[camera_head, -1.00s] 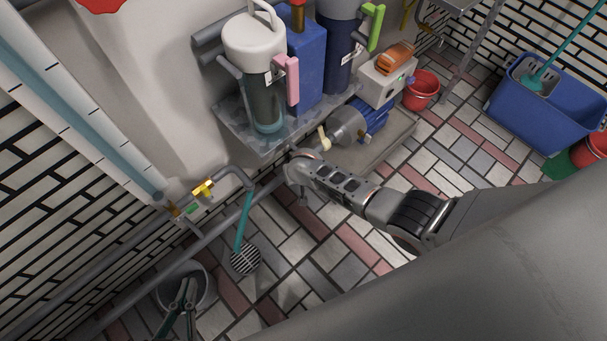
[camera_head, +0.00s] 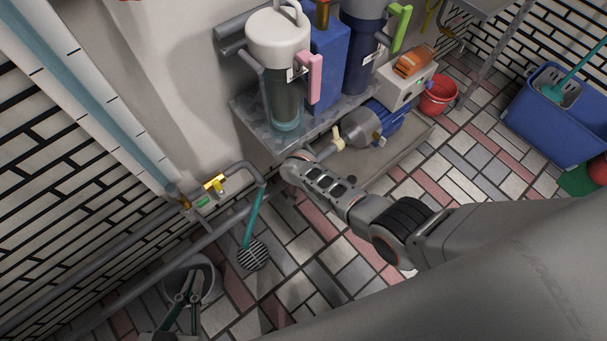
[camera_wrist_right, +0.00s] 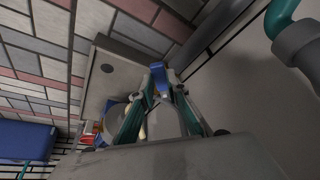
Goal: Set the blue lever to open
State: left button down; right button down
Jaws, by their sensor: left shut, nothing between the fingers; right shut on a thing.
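The blue lever (camera_wrist_right: 160,72) shows in the right wrist view as a small blue piece between the fingertips of my right gripper (camera_wrist_right: 161,86), which is shut on it. In the head view my right wrist reaches in beside the front of the metal shelf (camera_head: 262,128), and its fingers and the blue lever are hidden there. Whether the lever stands open or closed cannot be told.
A yellow valve handle (camera_head: 214,183) sits on the wall pipe (camera_head: 150,222) at left. A white filter housing (camera_head: 278,42) with a pink handle (camera_head: 314,78) stands on the shelf. A blue motor (camera_head: 391,122) is below right. A red bucket (camera_head: 438,96) stands beyond.

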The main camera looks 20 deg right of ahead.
jog(key=shift+s+f, duration=0.15)
jog(key=c, duration=2)
grip_release()
jog(key=shift+o, duration=0.2)
